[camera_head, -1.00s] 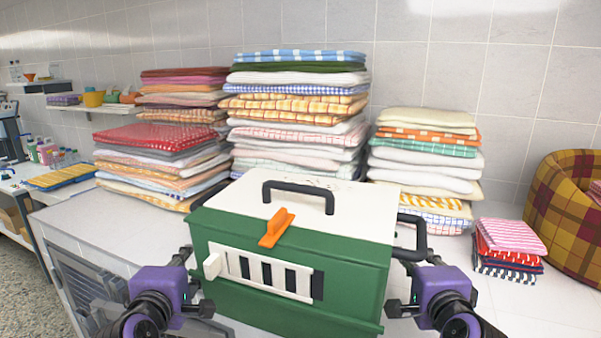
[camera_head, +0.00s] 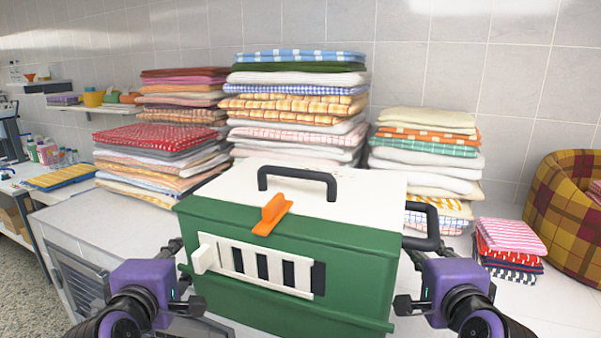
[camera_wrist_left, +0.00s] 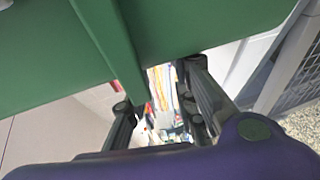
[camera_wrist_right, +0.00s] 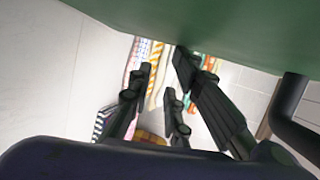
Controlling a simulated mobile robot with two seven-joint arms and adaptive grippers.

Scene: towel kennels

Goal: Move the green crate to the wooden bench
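The green crate (camera_head: 345,285) is in front of me in the head view, with a white lid (camera_head: 225,190), a black top handle, an orange latch and a slotted white front panel. A black side handle (camera_head: 432,243) shows on its right. My left gripper (camera_head: 188,277) is at the crate's left side, fingers spread. In the left wrist view, a gap shows between them beside the green wall (camera_wrist_left: 200,25). My right gripper (camera_head: 404,280) is at the right side, below the side handle, fingers also apart. Contact is hard to judge. No wooden bench is recognisable.
Tall stacks of folded towels (camera_head: 295,110) stand behind the crate on the white counter (camera_head: 120,225). A small towel pile (camera_head: 510,240) and a plaid pet bed (camera_head: 565,220) are at the right. A metal-barred kennel door (camera_head: 80,285) is below left.

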